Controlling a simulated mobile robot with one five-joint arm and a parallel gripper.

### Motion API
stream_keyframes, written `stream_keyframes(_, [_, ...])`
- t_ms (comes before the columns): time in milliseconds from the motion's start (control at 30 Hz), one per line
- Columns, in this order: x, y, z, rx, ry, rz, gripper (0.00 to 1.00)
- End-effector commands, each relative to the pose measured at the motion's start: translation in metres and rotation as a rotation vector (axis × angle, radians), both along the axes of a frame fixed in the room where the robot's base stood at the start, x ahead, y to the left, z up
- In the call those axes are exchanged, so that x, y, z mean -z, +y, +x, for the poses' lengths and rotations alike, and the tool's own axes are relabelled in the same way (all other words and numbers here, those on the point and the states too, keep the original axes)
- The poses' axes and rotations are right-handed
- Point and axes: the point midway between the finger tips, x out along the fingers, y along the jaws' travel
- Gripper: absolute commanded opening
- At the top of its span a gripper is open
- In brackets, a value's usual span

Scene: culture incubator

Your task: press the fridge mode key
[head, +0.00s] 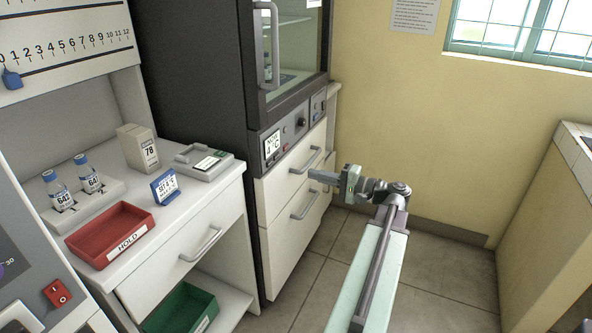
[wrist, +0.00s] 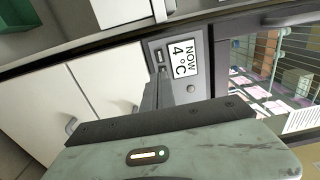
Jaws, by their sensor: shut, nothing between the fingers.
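The fridge (head: 250,62) is a dark cabinet with a glass door, and its control panel (head: 287,139) runs below the door. A white display (head: 271,146) on the panel reads NOW 4 °C; it also shows in the wrist view (wrist: 183,62). In the wrist view a small dark key (wrist: 159,57) sits beside the display and a round grey button (wrist: 191,89) sits below it. I cannot read which is the mode key. My gripper (head: 312,175) is shut and empty, in front of the white drawers below the panel. In the wrist view its fingers (wrist: 152,90) point at the panel and hide part of it.
White drawers (head: 286,190) with grey handles lie below the panel. A counter at left holds a red HOLD tray (head: 110,234), bottles (head: 88,172), a blue sign (head: 164,187) and a grey device (head: 205,163). The floor (head: 440,290) at right is clear.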

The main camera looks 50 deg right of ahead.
Motion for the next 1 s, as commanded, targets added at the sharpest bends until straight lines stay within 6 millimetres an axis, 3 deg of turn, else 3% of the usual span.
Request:
stream_keyframes(500, [0.0,0.028,0.106,-0.008,0.0,0.0,0.0])
stream_keyframes(700, [0.0,0.032,0.125,-0.006,0.0,0.0,0.0])
stream_keyframes(1000, [0.0,0.034,0.127,-0.006,0.0,0.0,0.0])
